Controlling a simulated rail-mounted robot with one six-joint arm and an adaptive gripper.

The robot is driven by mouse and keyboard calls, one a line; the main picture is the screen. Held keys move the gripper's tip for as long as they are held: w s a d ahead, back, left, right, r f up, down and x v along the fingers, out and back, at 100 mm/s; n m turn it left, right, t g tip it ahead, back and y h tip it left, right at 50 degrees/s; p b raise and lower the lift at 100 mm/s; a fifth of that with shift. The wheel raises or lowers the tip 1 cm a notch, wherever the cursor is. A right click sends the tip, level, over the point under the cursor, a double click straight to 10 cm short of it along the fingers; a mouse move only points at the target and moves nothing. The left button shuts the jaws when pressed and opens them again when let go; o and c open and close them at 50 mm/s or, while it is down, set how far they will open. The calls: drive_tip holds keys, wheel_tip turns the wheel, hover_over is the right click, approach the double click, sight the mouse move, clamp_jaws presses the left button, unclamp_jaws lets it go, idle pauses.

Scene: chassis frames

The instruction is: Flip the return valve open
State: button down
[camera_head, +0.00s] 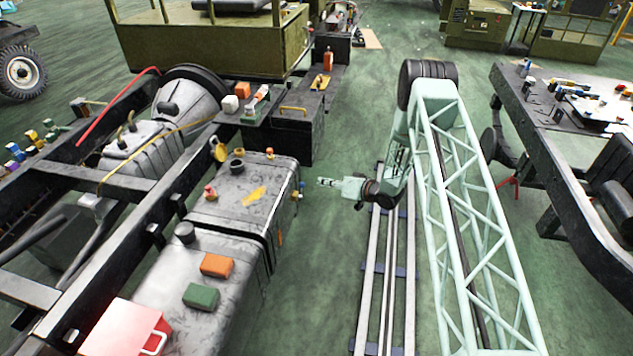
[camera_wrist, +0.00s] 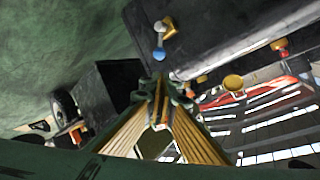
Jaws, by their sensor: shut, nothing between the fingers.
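A small brass valve (camera_wrist: 169,24) with a pale lever ending in a blue tip (camera_wrist: 159,54) sits on the dark side face of the tank in the wrist view. In the head view a small valve with blue and yellow parts (camera_head: 298,192) shows at the right side of the grey tank (camera_head: 232,200). I cannot read any label on the valve.
A yellow cap (camera_head: 220,152) and a black filler neck (camera_head: 237,167) are on the tank top. An orange block (camera_head: 216,265), a green block (camera_head: 201,296) and a red box (camera_head: 126,328) lie on the nearer tank. Green floor is clear between tank and rails (camera_head: 377,290).

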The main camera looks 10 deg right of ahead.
drive_tip(key=shift+w+r+p+v, duration=0.1)
drive_tip(key=shift+p+v, duration=0.1)
drive_tip(key=shift+v, duration=1.1)
drive_tip(key=shift+w+r+p+v, duration=0.1)
drive_tip(key=shift+r+p+v, duration=0.1)
drive_tip(key=shift+v, duration=1.1)
drive_tip(key=shift+d, duration=0.1)
